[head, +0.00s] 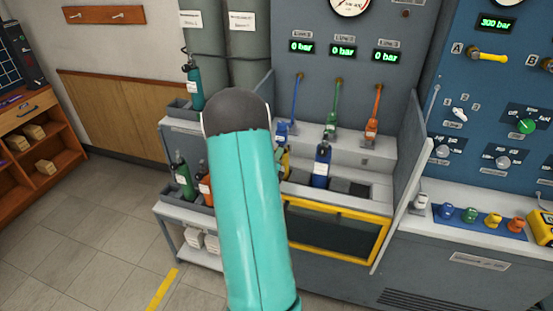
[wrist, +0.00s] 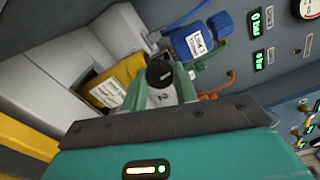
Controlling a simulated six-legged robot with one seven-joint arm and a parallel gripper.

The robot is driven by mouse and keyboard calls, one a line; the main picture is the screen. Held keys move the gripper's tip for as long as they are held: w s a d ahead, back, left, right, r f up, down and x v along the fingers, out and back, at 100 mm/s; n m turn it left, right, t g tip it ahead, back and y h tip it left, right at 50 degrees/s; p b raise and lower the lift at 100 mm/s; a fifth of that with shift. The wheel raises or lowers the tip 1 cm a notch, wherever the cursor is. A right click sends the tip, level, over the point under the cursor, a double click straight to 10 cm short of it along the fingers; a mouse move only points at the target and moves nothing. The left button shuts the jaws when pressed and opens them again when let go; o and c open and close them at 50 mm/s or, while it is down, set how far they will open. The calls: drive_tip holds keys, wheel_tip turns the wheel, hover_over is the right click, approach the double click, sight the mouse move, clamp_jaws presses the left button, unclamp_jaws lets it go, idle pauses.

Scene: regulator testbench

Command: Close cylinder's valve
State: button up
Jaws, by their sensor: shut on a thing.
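The yellow cylinder (wrist: 126,72) lies across the middle of the wrist view with a white label on it. Its black round valve knob (wrist: 160,73) sits between my fingers. My gripper (wrist: 160,90) has its green fingers on either side of the knob and is shut on it. In the head view, only a sliver of the yellow cylinder (head: 285,163) shows beside my turquoise arm, in the bench. The arm hides my gripper and most of this cylinder there.
A blue cylinder (head: 321,166) stands just right of the yellow one. Blue, green (head: 332,122) and orange (head: 372,122) line fittings rise behind, under displays reading 0 bar. In the wrist view, a labelled blue part (wrist: 193,42) is close beyond the knob. Side panels (head: 405,180) border the bench.

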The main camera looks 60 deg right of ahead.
drive_tip(key=shift+m, duration=0.7)
drive_tip(key=o, duration=1)
drive_tip(key=a, duration=0.4)
drive_tip(key=s+a, duration=0.1)
drive_tip(key=a, duration=0.4)
drive_tip(key=s+a, duration=0.1)
drive_tip(key=a, duration=0.3)
drive_tip(key=shift+s+a, duration=0.1)
drive_tip(key=shift+a, duration=0.2)
